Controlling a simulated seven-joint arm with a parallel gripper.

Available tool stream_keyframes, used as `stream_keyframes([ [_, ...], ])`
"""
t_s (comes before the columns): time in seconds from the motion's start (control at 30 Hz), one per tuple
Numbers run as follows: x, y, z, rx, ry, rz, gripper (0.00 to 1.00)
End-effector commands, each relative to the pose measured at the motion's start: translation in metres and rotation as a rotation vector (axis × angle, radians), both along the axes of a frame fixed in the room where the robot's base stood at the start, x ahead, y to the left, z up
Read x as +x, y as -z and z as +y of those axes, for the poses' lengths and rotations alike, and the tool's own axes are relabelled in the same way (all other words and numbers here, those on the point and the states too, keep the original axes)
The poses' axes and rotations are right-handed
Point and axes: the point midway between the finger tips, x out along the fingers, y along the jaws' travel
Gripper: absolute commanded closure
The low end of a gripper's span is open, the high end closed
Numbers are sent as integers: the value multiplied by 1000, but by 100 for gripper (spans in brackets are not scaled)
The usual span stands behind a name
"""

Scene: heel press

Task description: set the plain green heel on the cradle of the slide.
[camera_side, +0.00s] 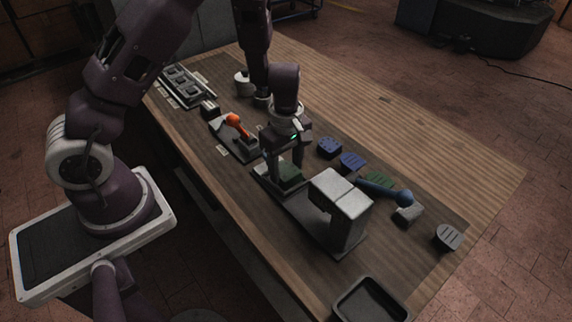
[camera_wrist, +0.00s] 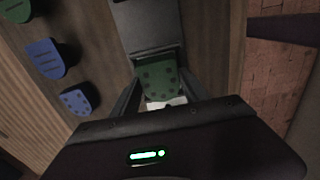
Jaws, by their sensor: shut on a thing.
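A green heel with dark dots on its face (camera_wrist: 158,76) is between the two fingers of my gripper (camera_wrist: 160,88) in the wrist view. The cradle is mostly hidden by the heel and fingers. Another green heel (camera_side: 378,180), with grooves, lies on the table to the right.
The grey press head (camera_side: 341,194) stands over the slide just right of my gripper. Blue heels (camera_side: 329,147) (camera_side: 352,161) and a grey heel (camera_side: 448,236) lie beyond. An orange-handled tool (camera_side: 238,124) sits left, an empty black tray (camera_side: 371,301) in front.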

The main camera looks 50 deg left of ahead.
Motion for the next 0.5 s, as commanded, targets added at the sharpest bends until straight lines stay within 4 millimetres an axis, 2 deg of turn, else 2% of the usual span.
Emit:
stream_keyframes([
  [0.5, 0, 8, 0, 0, 0, 0, 100],
])
